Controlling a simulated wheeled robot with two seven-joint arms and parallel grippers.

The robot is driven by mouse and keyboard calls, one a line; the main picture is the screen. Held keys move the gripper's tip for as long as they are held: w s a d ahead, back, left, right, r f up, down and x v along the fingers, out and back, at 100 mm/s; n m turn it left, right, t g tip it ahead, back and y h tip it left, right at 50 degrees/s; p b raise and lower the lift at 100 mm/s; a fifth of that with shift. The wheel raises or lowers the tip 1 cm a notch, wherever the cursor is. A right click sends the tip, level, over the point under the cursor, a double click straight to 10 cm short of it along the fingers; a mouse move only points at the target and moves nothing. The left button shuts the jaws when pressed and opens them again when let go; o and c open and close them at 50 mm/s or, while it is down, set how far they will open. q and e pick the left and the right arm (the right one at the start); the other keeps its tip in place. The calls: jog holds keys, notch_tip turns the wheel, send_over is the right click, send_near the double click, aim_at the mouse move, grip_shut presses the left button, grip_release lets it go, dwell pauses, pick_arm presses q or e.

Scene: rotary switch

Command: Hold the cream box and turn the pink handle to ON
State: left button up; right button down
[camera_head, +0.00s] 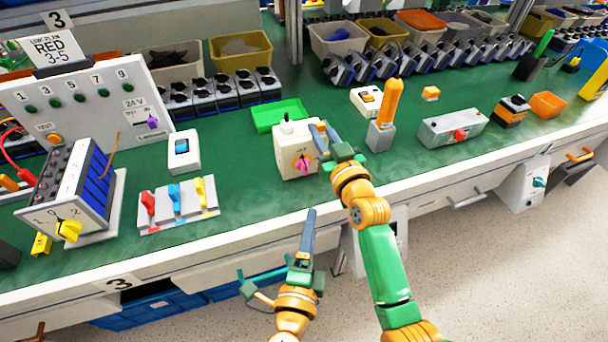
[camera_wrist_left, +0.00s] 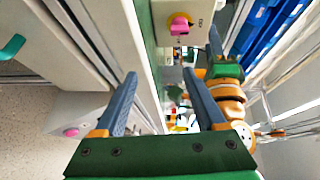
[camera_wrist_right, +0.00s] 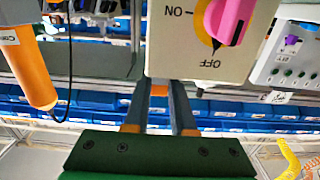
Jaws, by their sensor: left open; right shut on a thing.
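The cream box (camera_head: 285,158) stands upright on the green bench top, with a pink handle (camera_head: 303,165) on its front face. In the right wrist view the pink handle (camera_wrist_right: 230,18) has its dark pointer toward OFF; the ON mark is to the left. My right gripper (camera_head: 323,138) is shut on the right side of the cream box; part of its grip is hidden. My left gripper (camera_head: 309,214) is open and empty, below the box and in front of the bench edge. The left wrist view shows the pink handle (camera_wrist_left: 180,24) beyond its fingers.
A green tray (camera_head: 278,115) lies behind the box. An orange-handled tool in a grey holder (camera_head: 380,136) stands to the right, near my right gripper. A white block with coloured levers (camera_head: 178,206) and a small white device (camera_head: 184,152) are to the left. The bench's front edge (camera_head: 250,232) is close.

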aim_at(305, 171)
pick_arm(q)
jog(key=w, duration=0.4)
jog(key=w+r+t+y, duration=0.1)
jog(key=w, duration=0.3)
jog(key=w+a+r+n+y, duration=0.1)
jog(key=w, duration=0.3)
jog(key=shift+r+t, duration=0.25)
jog(key=shift+t, duration=0.05)
grip_shut()
